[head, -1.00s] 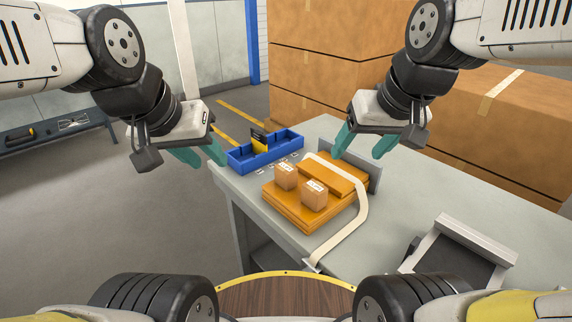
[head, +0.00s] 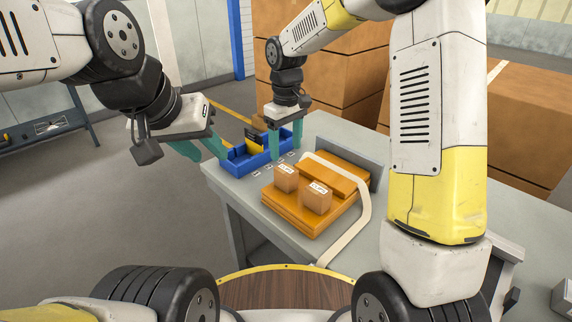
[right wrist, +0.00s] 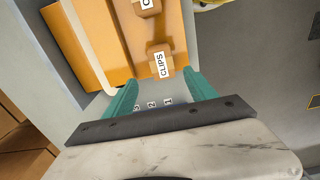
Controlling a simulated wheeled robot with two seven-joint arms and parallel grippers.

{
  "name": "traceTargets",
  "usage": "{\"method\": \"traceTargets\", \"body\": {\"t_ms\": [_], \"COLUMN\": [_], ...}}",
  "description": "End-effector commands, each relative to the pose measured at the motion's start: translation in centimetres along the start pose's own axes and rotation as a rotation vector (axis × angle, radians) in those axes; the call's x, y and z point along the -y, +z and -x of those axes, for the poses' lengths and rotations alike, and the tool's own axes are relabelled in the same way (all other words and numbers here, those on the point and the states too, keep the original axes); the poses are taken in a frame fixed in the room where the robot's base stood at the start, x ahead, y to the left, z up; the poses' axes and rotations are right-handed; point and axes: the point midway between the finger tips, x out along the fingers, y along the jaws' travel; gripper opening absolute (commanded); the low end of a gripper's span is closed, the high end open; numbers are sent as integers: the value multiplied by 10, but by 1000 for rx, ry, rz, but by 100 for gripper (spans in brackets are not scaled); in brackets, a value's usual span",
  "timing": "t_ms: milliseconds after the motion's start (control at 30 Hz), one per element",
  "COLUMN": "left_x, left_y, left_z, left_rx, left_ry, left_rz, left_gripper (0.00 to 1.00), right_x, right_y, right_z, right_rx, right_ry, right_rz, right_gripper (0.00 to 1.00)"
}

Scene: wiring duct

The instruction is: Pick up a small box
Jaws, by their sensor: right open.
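Two small cardboard boxes with white labels, a left small box (head: 286,178) and a right small box (head: 316,197), sit on the orange stepped block (head: 292,214) on the table. In the right wrist view a small box labelled CLIPS (right wrist: 160,60) lies just beyond the fingers, and another small box (right wrist: 146,7) is cut off at the top edge. My right gripper (head: 286,147) is open and empty, pointing down by the blue tray; its fingers also show in the right wrist view (right wrist: 161,90). My left gripper (head: 203,150) hangs left of the tray; its fingers look apart and empty.
The blue tray (head: 243,164) holds a yellow and black item (head: 254,138). A cream strap (head: 350,236) lies over the orange block and table. Numbered labels (right wrist: 152,105) mark the grey table (head: 225,187). Large cartons (head: 300,80) stand behind.

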Motion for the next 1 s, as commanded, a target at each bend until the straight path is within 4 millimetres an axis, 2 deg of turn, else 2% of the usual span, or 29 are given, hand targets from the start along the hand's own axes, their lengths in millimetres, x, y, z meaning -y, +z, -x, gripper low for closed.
{"method": "traceTargets", "body": {"t_ms": [367,600,733,933,967,1000], "left_x": [0,0,0,0,0,0], "left_y": [0,0,0,0,0,0], "left_z": [0,0,0,0,0,0], "left_rx": [0,0,0,0,0,0], "left_ry": [0,0,0,0,0,0], "left_rz": [0,0,0,0,0,0], "left_gripper": [36,36,36,36,36,36], "right_x": [2,5,5,5,5,5], "right_y": [0,6,5,5,5,5], "right_z": [-38,-73,-82,-82,-82,-82], "right_rx": [9,9,6,6,6,6], "right_ry": [-4,-4,-3,-3,-3,-3], "right_rz": [11,10,9,8,8,8], "right_gripper": [65,65,65,65,64,56]}}
